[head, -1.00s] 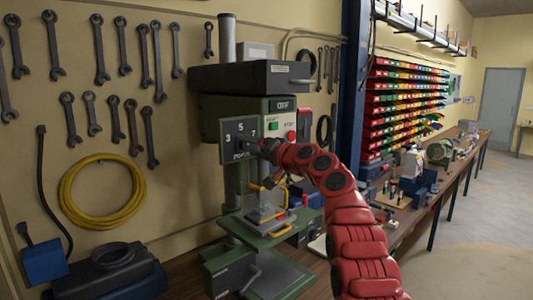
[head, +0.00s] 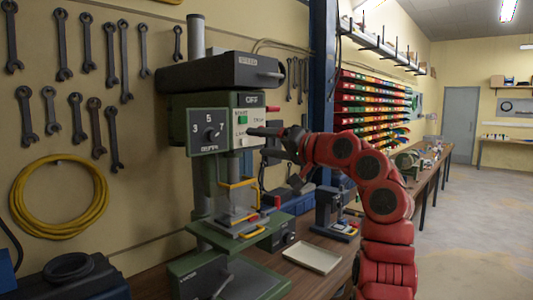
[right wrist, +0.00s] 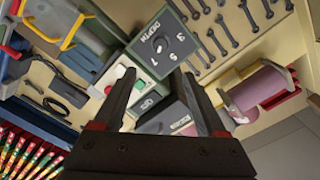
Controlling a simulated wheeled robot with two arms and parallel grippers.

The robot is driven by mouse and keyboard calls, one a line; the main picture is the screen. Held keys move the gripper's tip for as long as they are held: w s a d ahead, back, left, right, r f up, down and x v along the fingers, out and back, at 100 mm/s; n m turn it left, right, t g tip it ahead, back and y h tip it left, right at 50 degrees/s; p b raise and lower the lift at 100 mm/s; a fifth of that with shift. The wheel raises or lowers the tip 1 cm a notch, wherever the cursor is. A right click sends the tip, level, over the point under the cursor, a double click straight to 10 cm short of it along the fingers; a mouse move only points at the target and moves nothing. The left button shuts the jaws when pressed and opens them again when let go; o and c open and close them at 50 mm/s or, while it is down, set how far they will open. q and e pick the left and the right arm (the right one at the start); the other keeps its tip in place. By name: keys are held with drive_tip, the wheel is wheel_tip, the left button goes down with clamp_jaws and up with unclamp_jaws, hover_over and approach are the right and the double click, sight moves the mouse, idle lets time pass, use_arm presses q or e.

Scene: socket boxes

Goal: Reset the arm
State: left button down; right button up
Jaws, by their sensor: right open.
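My right arm reaches in from the lower right, and its gripper (head: 280,152) is beside the right side of the green drill press (head: 222,110). In the right wrist view the two fingers of the gripper (right wrist: 162,95) stand wide apart with nothing between them touching either finger. The press's dark depth dial (head: 208,134) and green start button (head: 242,119) are left of the gripper; the dial also shows in the right wrist view (right wrist: 160,45). The small display above the button reads OFF. My left gripper is out of view.
A clear guard and yellow handle (head: 240,200) sit below the press head. A pale tray (head: 312,256) lies on the wooden bench. Wrenches and a yellow hose coil (head: 58,205) hang on the wall. Open floor (head: 470,240) lies at the right.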

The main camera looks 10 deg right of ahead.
drive_tip(key=shift+s+d, duration=0.25)
drive_tip(key=shift+s, duration=0.15)
